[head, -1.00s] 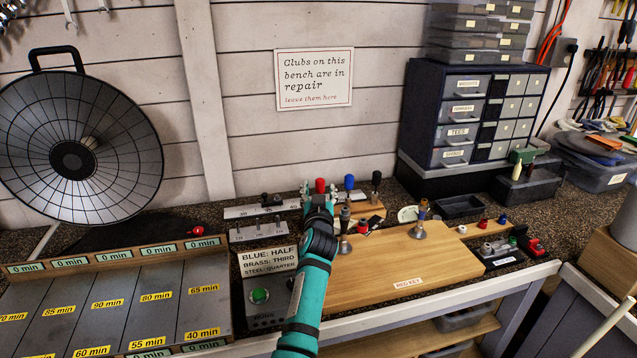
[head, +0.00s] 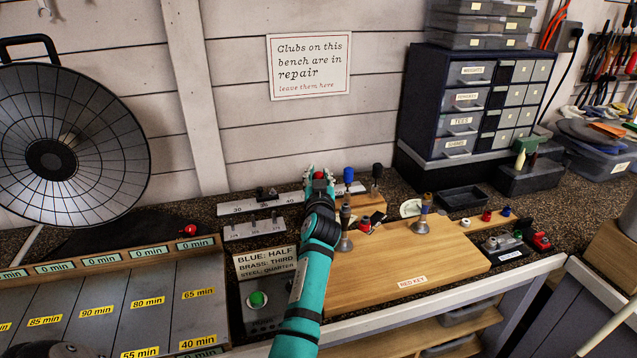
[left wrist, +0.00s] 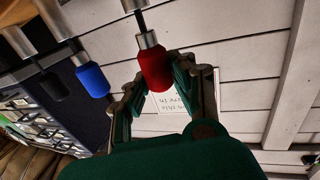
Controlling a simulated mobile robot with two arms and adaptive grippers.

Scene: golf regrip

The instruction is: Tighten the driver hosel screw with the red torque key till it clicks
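The red torque key (head: 319,175) stands at the left of a row of keys at the back of the bench, beside the blue-handled key (head: 348,174) and the black-handled key (head: 376,171). My left gripper (head: 319,173) reaches it, with fingers on both sides of its red handle. Two upright clubs (head: 344,225) (head: 421,212) stand at the wooden board.
A sign on the box (head: 265,262) reads blue half, brass third, steel quarter; a green button (head: 257,299) is below. The wooden board (head: 390,265), labelled red key, is mostly clear. A drawer cabinet (head: 470,105) stands back right.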

